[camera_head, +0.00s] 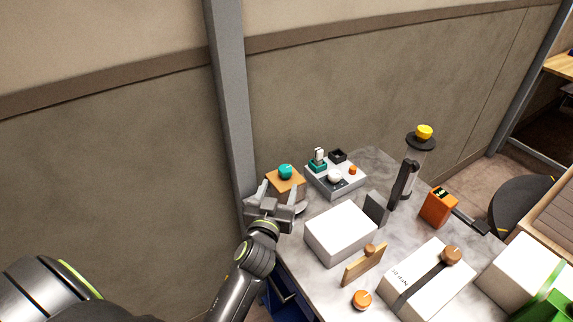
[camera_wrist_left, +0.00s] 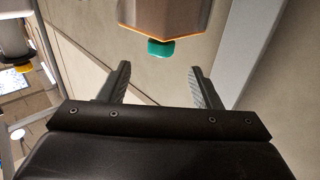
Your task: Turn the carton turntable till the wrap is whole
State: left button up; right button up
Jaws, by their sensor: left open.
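A square orange-brown block (camera_head: 289,183) with a teal knob (camera_head: 285,172) on top stands at the table's far left corner; I take it as the carton turntable. A grey rounded edge shows beneath it, partly hidden by my gripper. No wrap can be made out on it. My left gripper (camera_head: 278,191) is open at the block's near side, its fingers pointing toward it. In the left wrist view the block (camera_wrist_left: 165,14) and knob (camera_wrist_left: 160,48) show ahead of and between the open fingertips, with no clear contact. My right gripper is not in view.
A marbled table (camera_head: 325,276) holds a grey box with knobs (camera_head: 336,180), a white ream (camera_head: 340,234), a strapped ream (camera_head: 430,290), an orange device (camera_head: 437,206) and a yellow-topped post (camera_head: 411,165). A grey pillar (camera_head: 228,100) stands close behind my left gripper.

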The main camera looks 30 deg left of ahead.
aim_at(288, 165)
pick_arm(q)
jog(key=x, duration=1)
jog(key=shift+w, duration=0.1)
grip_shut()
jog(key=shift+r+m+h+p, duration=0.15)
jog(key=shift+m+h+p, duration=0.4)
jog(key=shift+p, duration=0.5)
jog(key=shift+h+p, duration=0.3)
jog(key=shift+h, duration=0.15)
jog(key=shift+d+m, duration=0.1)
jog(key=shift+m, duration=0.15)
grip_release()
